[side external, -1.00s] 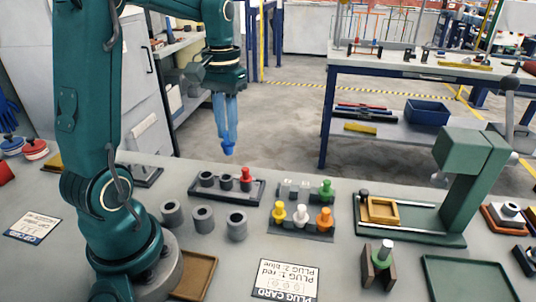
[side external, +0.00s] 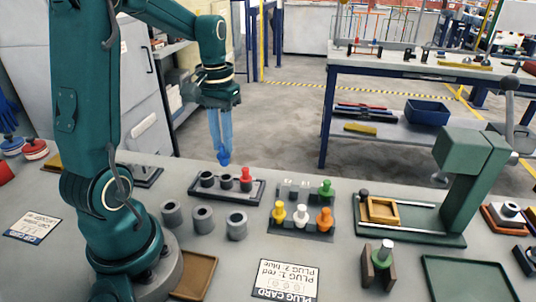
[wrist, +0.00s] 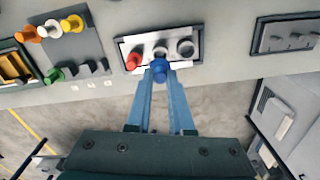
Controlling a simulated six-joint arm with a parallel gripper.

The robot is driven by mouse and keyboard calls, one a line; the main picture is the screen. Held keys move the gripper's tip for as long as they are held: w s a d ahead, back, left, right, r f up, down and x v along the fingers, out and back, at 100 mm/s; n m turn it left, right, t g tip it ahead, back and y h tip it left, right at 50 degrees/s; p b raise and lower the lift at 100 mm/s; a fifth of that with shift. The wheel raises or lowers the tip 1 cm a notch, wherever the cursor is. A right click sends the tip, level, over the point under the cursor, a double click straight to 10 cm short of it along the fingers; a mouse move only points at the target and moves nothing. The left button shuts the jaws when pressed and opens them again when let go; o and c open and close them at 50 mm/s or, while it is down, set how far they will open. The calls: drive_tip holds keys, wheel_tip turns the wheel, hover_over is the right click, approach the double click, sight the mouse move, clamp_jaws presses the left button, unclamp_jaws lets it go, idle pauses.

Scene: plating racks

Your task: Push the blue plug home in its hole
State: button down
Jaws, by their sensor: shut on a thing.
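My gripper (side external: 222,152) is shut on the blue plug (side external: 224,160), which points down from the fingertips. The plug is above and apart from the dark rack (side external: 256,196), near its back edge as seen in the side view. The rack has a row of grey round sockets. The red plug (side external: 246,176) stands upright in the right one; the middle socket (side external: 226,182) and left socket (side external: 207,179) show open tops. In the wrist view the blue plug (wrist: 160,72) sits between the fingertips, in front of the middle socket (wrist: 160,52), with the red plug (wrist: 132,62) beside it.
A stand with yellow, white, orange and green plugs (side external: 300,216) is right of the rack. Loose grey rings (side external: 203,221) lie in front. A plug card (side external: 286,280) lies nearer, reading plug 1 red, plug 2 blue. A green press (side external: 465,190) stands at right.

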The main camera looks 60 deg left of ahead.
sight(224, 155)
drive_tip(key=shift+f, duration=1.15)
drive_tip(key=shift+f, duration=1.55)
idle(0.4)
drive_tip(key=shift+r, duration=0.15)
drive_tip(key=shift+r, duration=1.1)
drive_tip(key=shift+f, duration=1.2)
idle(0.8)
drive_tip(key=c, duration=1.2)
unclamp_jaws()
drive_tip(key=o, duration=0.5)
